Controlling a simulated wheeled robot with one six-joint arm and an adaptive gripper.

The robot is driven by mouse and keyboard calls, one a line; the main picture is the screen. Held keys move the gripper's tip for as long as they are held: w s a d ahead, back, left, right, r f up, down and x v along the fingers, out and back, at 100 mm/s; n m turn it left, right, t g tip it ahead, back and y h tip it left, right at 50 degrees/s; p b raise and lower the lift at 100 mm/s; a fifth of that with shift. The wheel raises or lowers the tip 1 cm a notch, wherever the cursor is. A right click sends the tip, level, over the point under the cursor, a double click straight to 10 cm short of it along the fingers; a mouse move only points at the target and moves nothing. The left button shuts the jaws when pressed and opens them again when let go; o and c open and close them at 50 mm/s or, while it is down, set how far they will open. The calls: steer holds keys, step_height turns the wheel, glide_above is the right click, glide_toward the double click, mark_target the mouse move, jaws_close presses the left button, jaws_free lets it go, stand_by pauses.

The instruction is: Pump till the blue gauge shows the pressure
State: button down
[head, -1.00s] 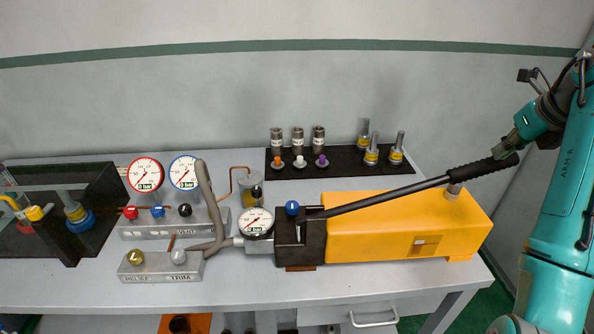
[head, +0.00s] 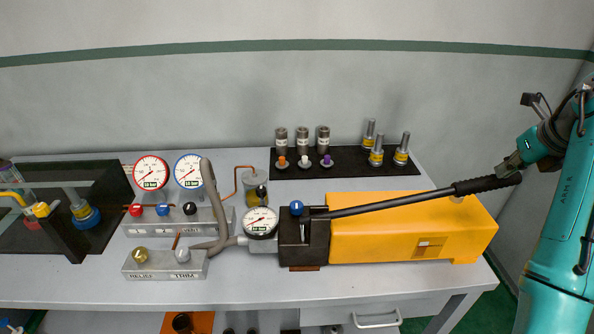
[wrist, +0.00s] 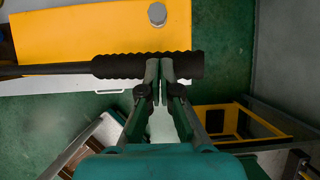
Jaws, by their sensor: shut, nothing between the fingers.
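The yellow hand pump (head: 400,240) sits on the bench with a black-gripped lever (head: 485,185), slanting up to the right; the lever also shows in the wrist view (wrist: 120,66). My gripper (head: 513,172) is at the lever's outer end. In the wrist view its fingertips (wrist: 159,66) are together, overlapping the black grip and seemingly on top of it; contact is not certain. The blue-rimmed gauge (head: 190,171) stands beside the red-rimmed gauge (head: 151,173). Their small displays seem to read 10 bar, as does the pump gauge (head: 260,222). A blue knob (head: 296,207) is on the pump head.
A valve block with red (head: 136,210), blue (head: 163,209) and black (head: 190,208) knobs stands left of the pump. A relief and trim block (head: 165,265) is in front. A black mat (head: 345,168) with several fittings lies behind the pump.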

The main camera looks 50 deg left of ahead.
mark_target(503, 189)
steer(key=shift+w+d+f, duration=0.1)
steer(key=shift+w+f, duration=0.05)
steer(key=shift+f, duration=0.6)
steer(key=shift+w+d+f, duration=0.1)
steer(key=shift+f, duration=0.6)
steer(key=shift+w+d+f, duration=0.15)
steer(key=shift+f, duration=0.6)
steer(key=shift+w+d+f, duration=0.1)
steer(key=shift+f, duration=0.6)
